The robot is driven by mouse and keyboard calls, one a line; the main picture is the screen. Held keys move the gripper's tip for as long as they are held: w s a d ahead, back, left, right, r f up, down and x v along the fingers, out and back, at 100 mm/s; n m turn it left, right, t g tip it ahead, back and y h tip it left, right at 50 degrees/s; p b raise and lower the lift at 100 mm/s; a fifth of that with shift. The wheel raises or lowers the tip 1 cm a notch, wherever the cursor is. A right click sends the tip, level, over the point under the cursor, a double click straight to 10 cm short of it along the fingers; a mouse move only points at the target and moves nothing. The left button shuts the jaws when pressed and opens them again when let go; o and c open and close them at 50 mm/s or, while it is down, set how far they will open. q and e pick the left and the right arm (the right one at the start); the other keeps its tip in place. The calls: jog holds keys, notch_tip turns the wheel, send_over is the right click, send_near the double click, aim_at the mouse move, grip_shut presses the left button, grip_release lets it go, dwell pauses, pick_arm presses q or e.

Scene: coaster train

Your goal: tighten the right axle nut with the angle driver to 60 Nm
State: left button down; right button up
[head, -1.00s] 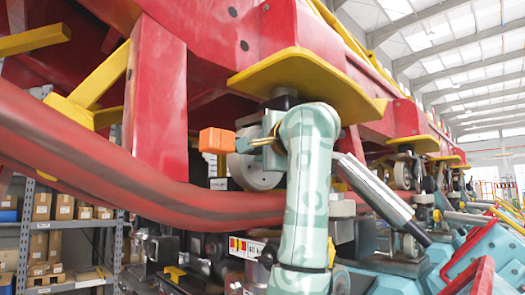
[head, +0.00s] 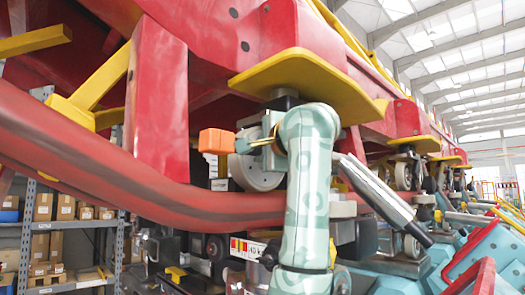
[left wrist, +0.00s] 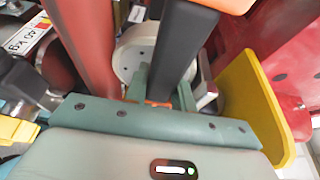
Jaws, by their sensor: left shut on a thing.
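My left gripper (head: 273,141) is beside the grey wheel (head: 258,171) under the yellow plate, with my pale green arm rising in front. It is shut on the angle driver, whose orange block (head: 217,141) sticks out to the left. In the left wrist view, the jaws (left wrist: 162,93) close around the driver's dark grey body (left wrist: 185,45), which runs upward to an orange end. The wheel (left wrist: 126,58) shows behind it. I cannot make out the right axle nut or whether the driver touches it. My right gripper is not in view.
The red rail tube (head: 110,160) runs close below and left of the gripper. The yellow plate (head: 305,78) hangs just above it. A silver cylinder (head: 378,192) slants down right of my arm. Shelves with boxes (head: 60,225) stand at the far left.

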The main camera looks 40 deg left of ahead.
pick_arm(q)
jog(key=shift+a+r+p, duration=0.1)
jog(key=shift+a+p, duration=0.25)
jog(key=shift+a, duration=0.45)
dwell(2.2)
jog(key=shift+d, duration=0.2)
jog(key=shift+s+d, duration=0.15)
jog(key=shift+d, duration=1.75)
jog(key=shift+d, duration=0.1)
